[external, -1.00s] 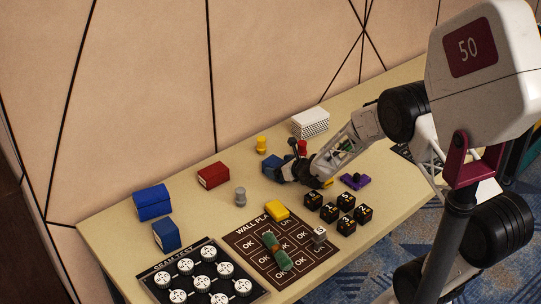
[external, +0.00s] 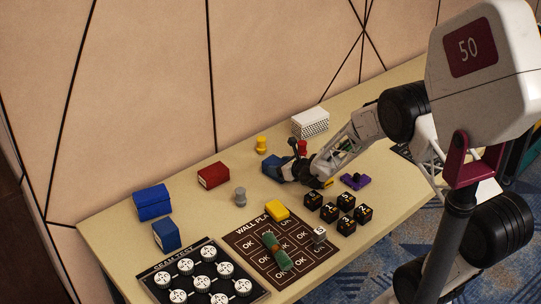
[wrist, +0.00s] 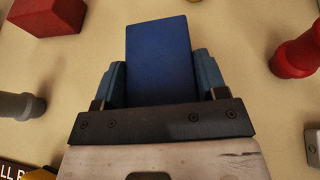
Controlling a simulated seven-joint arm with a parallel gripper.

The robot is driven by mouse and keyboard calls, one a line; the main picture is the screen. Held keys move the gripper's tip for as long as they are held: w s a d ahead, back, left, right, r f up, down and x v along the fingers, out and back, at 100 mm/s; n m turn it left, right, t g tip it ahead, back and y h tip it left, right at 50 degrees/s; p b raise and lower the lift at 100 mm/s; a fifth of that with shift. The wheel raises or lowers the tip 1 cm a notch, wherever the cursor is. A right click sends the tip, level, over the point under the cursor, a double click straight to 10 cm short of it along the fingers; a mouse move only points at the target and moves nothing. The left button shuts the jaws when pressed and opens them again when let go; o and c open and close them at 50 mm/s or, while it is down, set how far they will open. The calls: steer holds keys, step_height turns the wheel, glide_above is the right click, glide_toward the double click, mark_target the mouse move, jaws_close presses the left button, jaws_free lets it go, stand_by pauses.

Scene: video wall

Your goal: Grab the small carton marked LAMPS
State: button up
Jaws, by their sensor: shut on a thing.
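A small blue carton (external: 271,166) is between the fingers of my gripper (external: 282,169), near the middle of the table. In the wrist view the blue carton (wrist: 158,62) fills the space between the two fingers of the gripper (wrist: 160,82), which press on its left and right sides. No lettering shows on the faces in view, so I cannot read LAMPS on it. I cannot tell whether it touches the table. Two other blue boxes stand at the left, a larger one (external: 153,202) and a smaller one (external: 166,235); their markings are not readable.
A red box (external: 213,175), a grey peg (external: 240,196) and a yellow peg (external: 261,145) stand left of my gripper. A red peg (wrist: 297,56) is close on its right in the wrist view. A white box (external: 310,122) stands behind; several black cubes (external: 329,212) stand in front.

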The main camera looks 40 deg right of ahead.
steer(key=shift+r, duration=0.15)
steer(key=shift+r, duration=4.9)
